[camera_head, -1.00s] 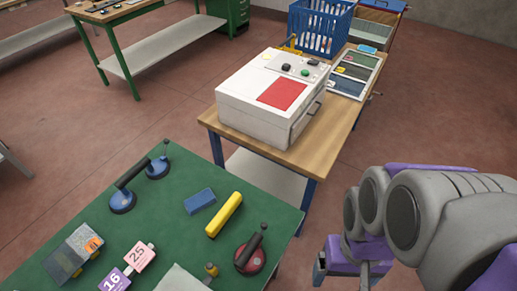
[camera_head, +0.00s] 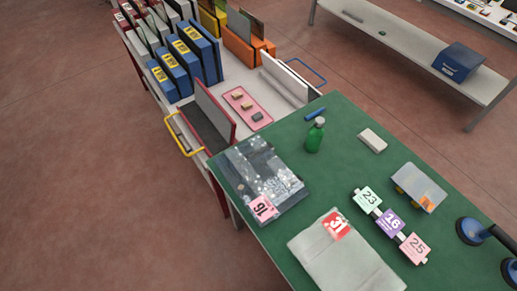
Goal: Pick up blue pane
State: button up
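No pane in view is clearly blue. A small pale blue-grey pane (camera_head: 420,183) with an orange tag lies on yellow supports on the green table (camera_head: 330,185). A larger grey, speckled glass sheet (camera_head: 262,172) with a pink number tag lies flat at the table's left end. My gripper is out of view now.
A cart on the left holds upright blue slabs (camera_head: 187,60) with yellow labels, orange blocks (camera_head: 237,47) and a pink tray (camera_head: 247,104). A green bottle (camera_head: 315,135), number tags (camera_head: 391,221), a grey cloth (camera_head: 340,262) and a suction lifter (camera_head: 487,234) occupy the table.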

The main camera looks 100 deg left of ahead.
aim_at(266, 186)
jog(key=u, duration=3.25)
